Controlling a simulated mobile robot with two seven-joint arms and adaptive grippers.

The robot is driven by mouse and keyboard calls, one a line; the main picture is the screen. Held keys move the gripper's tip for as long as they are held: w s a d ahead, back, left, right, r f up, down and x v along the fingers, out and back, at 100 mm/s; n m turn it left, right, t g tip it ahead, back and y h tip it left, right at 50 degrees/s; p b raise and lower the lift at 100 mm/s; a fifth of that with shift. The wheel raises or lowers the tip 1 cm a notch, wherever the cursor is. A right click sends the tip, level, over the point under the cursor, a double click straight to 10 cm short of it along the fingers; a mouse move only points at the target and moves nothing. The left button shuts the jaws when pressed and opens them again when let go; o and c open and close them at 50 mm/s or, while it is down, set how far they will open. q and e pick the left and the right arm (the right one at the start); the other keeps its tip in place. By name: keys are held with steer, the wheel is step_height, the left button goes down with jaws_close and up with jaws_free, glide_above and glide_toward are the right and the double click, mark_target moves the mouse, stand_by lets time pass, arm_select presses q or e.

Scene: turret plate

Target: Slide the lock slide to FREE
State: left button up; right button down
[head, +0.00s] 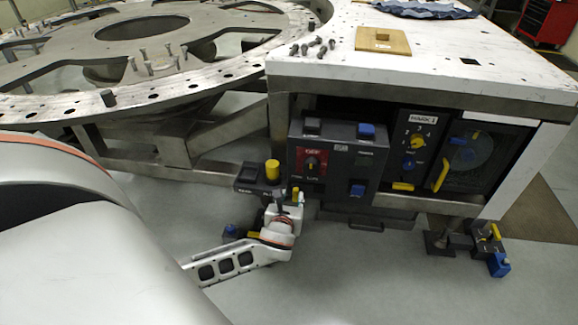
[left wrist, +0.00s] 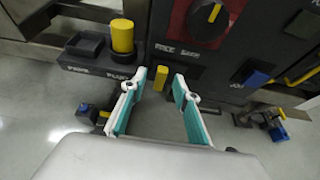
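The lock slide's small yellow knob (left wrist: 163,77) shows in the left wrist view on the dark panel front, below lettering that seems to read FREE and SAFE (left wrist: 178,50). In the head view a small yellow piece (head: 295,193) at the panel's lower left looks like the same knob. My left gripper (left wrist: 160,82) is open, its teal-lined fingers spread on either side of the knob in the picture. I cannot tell whether they touch it. In the head view the left gripper (head: 284,197) is small at the panel's lower left. My right gripper is out of view.
A yellow cylinder (left wrist: 122,36) stands on a dark block (left wrist: 94,62) left of the gripper. A bench (head: 450,55) overhangs the panels. The floor (head: 400,285) in front is clear.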

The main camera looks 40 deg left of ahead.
arm_select(q)
steer(key=shift+v, duration=2.45)
